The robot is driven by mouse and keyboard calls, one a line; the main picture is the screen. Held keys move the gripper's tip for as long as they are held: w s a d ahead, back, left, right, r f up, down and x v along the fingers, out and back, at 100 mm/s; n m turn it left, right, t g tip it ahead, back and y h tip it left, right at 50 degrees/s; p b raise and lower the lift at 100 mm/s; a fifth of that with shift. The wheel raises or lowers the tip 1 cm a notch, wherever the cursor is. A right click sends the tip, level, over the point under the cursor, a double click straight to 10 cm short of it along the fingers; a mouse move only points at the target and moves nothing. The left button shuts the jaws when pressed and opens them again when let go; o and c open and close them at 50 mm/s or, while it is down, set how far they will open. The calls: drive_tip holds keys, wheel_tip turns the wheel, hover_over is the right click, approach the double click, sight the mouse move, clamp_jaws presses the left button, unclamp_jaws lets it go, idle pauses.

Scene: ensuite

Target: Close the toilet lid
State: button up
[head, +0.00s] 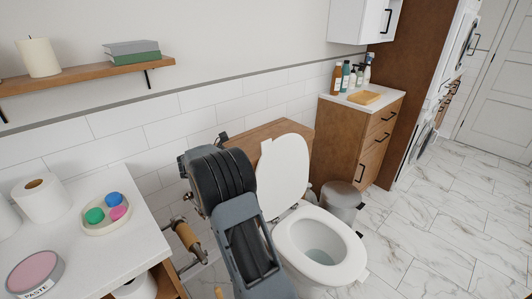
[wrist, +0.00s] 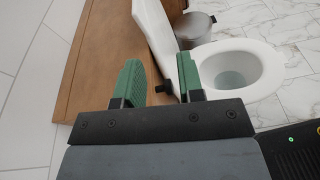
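The toilet lid (head: 283,173) is white and stands raised, leaning back towards the wooden cistern box behind it. The toilet bowl (head: 318,250) is open below it, with its rim exposed. In the wrist view the lid (wrist: 154,35) shows edge-on, and the bowl (wrist: 236,72) is to its right. My gripper (wrist: 161,82) has two green fingers spread apart. The lid's edge appears near the right finger, between the fingers or just beyond them; contact cannot be told. In the head view my arm hides the fingers.
A wooden box (head: 268,133) stands behind the toilet. A grey bin (head: 341,200) and a wooden cabinet (head: 362,135) are to the right. A counter (head: 120,225) with a dish and a toilet roll is on the left. A paper holder (head: 188,238) sits beside my arm. The tiled floor at right is free.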

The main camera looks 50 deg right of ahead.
sight(266, 149)
drive_tip(key=d+f+n, duration=0.1)
drive_tip(key=d, duration=0.4)
drive_tip(key=w+d+f+n+h+b, duration=0.1)
drive_tip(key=d, duration=0.5)
drive_tip(key=w+d+f+h, duration=0.1)
drive_tip(key=d, duration=0.5)
drive_tip(key=shift+w+n, duration=0.1)
drive_tip(key=shift+n, duration=0.3)
drive_tip(key=shift+a+r, duration=0.1)
clamp_jaws()
